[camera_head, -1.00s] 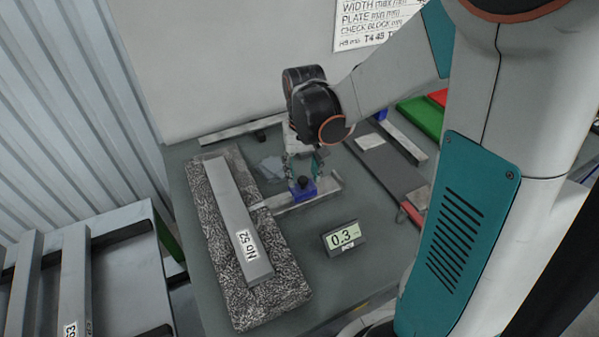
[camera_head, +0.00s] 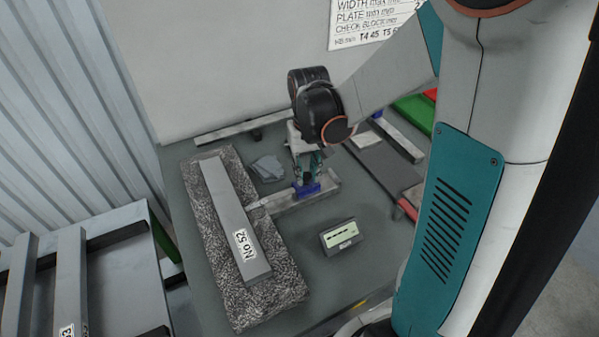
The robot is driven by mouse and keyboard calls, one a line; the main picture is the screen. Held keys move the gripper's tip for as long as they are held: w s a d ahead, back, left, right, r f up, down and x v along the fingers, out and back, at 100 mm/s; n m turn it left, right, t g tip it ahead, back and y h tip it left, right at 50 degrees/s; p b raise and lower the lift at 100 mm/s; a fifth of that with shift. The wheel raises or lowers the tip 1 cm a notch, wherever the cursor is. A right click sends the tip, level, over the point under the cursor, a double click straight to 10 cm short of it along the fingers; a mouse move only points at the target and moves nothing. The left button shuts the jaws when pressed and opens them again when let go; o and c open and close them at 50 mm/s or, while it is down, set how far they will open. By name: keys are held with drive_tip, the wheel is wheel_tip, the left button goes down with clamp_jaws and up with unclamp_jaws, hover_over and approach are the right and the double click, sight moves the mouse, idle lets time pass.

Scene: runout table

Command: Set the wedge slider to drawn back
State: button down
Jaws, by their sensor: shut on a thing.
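The wedge slider is a blue block (camera_head: 299,191) on a grey metal bar (camera_head: 284,203). The bar lies across the table, its left end close against the grey plate marked No 52 (camera_head: 228,211). Whether the bar's thin end touches the plate is too small to tell. My gripper (camera_head: 307,181) points down at the blue block from above and is shut on its black knob, which the fingers now hide. A small display (camera_head: 342,236) in front of the bar shows dashes.
Plate No 52 lies on a speckled stone slab (camera_head: 269,294). A crumpled grey cloth (camera_head: 267,169) lies behind the bar. A dark plate with a pale sheet (camera_head: 368,139) and a green bar (camera_head: 413,114) are at the right. The table around the display is clear.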

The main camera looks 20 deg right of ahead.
drive_tip(key=d, duration=0.5)
drive_tip(key=shift+w, duration=0.15)
drive_tip(key=c, duration=1.3)
unclamp_jaws()
drive_tip(key=shift+d, duration=0.2)
drive_tip(key=shift+c, duration=0.2)
drive_tip(key=shift+a, duration=0.1)
drive_tip(key=shift+r, duration=0.1)
wheel_tip(320, 180, up, 12)
